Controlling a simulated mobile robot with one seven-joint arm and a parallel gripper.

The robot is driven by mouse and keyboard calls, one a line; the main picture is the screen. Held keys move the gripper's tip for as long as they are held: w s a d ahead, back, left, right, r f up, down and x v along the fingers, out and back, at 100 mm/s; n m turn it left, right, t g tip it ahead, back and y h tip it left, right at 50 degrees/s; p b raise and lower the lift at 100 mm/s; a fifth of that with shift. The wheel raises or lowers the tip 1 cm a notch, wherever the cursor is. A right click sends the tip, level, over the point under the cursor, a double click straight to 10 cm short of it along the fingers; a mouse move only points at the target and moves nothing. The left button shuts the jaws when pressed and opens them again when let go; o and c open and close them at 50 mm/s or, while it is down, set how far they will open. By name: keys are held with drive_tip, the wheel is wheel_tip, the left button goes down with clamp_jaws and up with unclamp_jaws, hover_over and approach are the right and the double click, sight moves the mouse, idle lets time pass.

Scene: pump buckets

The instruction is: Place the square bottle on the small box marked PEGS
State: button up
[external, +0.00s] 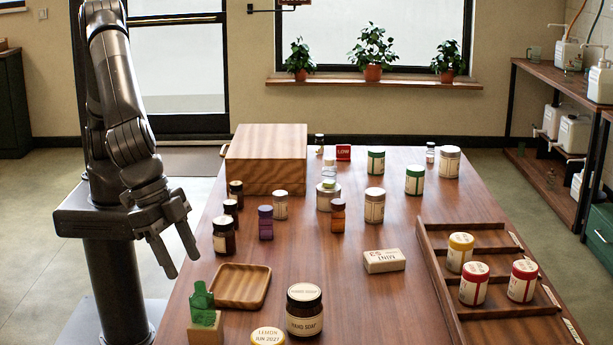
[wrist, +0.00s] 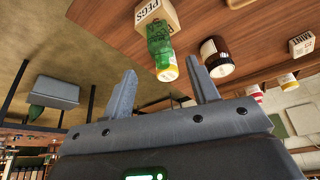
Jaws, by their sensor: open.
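A green, square-sided bottle (external: 202,302) stands upright on the small pale wooden box (external: 205,329) at the table's near left corner. The wrist view is upside down; it shows the PEGS lettering on that box (wrist: 157,14) and the green bottle (wrist: 159,42) resting on it. My gripper (external: 183,264) is open and empty, to the upper left of the bottle and apart from it. In the wrist view its two spread fingers (wrist: 160,76) have nothing between them that they touch.
A yellow-lidded LEMON jar (external: 268,337) and a dark HAND SOAP jar (external: 304,311) stand right of the box. A wooden tray (external: 262,270) lies behind it, empty. A MINT box (external: 384,261) and a divided rack (external: 445,290) are farther right. Table between is clear.

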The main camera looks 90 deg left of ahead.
drive_tip(key=w+a+r+n, duration=0.15)
drive_tip(key=a+r, duration=0.35)
drive_tip(key=a, duration=0.6)
drive_tip(key=w+a+r, duration=0.3)
drive_tip(key=a+r, duration=0.2)
drive_tip(key=a, duration=0.6)
drive_tip(key=w+a+r+n, duration=0.1)
drive_tip(key=w+a+r, duration=0.3)
drive_tip(key=a, duration=0.7)
drive_tip(key=s+a+r+n+y, duration=0.15)
drive_tip(key=s+a, duration=0.25)
drive_tip(key=a, duration=0.4)
drive_tip(key=s+a+r+h, duration=0.1)
drive_tip(key=s+a+r, duration=0.15)
drive_tip(key=a, duration=0.55)
drive_tip(key=s+a+f+t+y, duration=0.1)
drive_tip(key=s+a+f, duration=0.2)
drive_tip(key=s+a, duration=0.6)
drive_tip(key=shift+s+a+f+n, duration=0.25)
drive_tip(key=shift+s+a+n, duration=0.05)
drive_tip(key=shift+s, duration=0.95)
